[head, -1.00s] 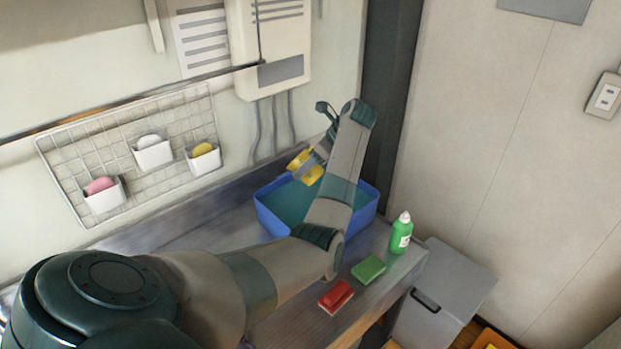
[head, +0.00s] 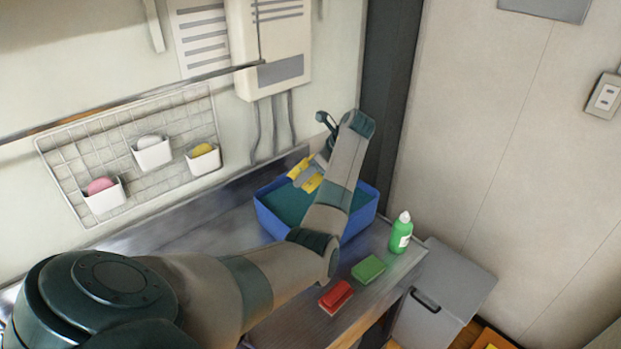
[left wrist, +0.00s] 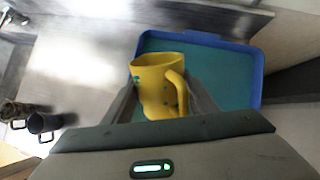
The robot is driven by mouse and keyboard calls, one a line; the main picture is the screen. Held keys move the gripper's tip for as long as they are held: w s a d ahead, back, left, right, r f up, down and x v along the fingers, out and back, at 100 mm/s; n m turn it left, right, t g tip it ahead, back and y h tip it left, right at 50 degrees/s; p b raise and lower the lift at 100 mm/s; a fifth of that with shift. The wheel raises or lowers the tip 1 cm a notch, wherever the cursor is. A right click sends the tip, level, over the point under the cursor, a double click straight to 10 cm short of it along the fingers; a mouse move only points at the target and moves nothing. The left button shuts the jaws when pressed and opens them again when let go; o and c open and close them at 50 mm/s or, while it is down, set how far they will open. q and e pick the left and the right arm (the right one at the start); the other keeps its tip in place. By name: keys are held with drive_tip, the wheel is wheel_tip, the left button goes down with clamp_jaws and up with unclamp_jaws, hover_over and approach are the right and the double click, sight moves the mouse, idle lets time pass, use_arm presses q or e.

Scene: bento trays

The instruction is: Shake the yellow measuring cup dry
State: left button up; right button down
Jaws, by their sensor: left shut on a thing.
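The yellow measuring cup (head: 306,175) is held above the blue basin (head: 267,217), with my arm hiding part of both. In the left wrist view the cup (left wrist: 158,84) has its handle toward the right and a few teal spots on its side. My left gripper (left wrist: 160,100) is shut on the cup, one finger on each side of it. The basin (left wrist: 257,75) with teal water lies beyond and below the cup. My right gripper is in neither view.
A green bottle (head: 401,232), a green sponge (head: 368,269) and a red sponge (head: 336,296) stand on the counter right of my arm. Dark mugs (left wrist: 40,123) show at the left in the left wrist view. A wire rack (head: 130,150) hangs on the wall.

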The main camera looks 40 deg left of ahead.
use_arm(q)
drive_tip(key=shift+r, duration=1.4)
drive_tip(key=shift+f, duration=1.8)
drive_tip(key=shift+r, duration=0.1)
drive_tip(key=shift+r, duration=1.7)
drive_tip(key=shift+f, duration=0.15)
drive_tip(key=shift+f, duration=1.65)
